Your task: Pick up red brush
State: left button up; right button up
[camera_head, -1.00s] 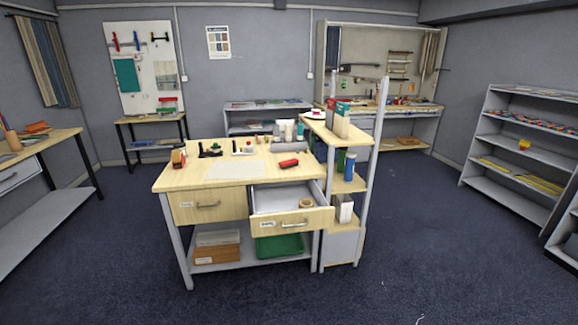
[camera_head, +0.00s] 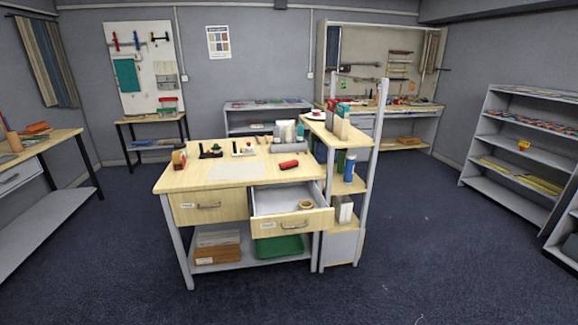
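A small red object (camera_head: 289,164) lies on the right part of the wooden desk top (camera_head: 190,182), near its front edge. It is the only plainly red thing lying loose there, but it is too small to tell for sure that it is the brush. Neither of my grippers shows in the head view.
The desk's right drawer (camera_head: 272,224) is pulled open, with a tan ring (camera_head: 305,205) inside. A wooden shelf unit (camera_head: 356,184) stands against the desk's right side. Several small items line the desk's back.

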aim_at(294, 164)
jog(key=i+j+z, duration=0.2)
jog(key=i+j, duration=0.15)
jog(key=i+j+z, duration=0.15)
jog(key=i+j, duration=0.25)
jog(key=i+j+z, duration=0.2)
jog(key=i+j, duration=0.25)
jog(key=i+j+z, duration=0.2)
jog(key=j, duration=0.3)
jog(key=i+j+z, duration=0.15)
jog(key=i+j, duration=0.25)
jog(key=j, duration=0.15)
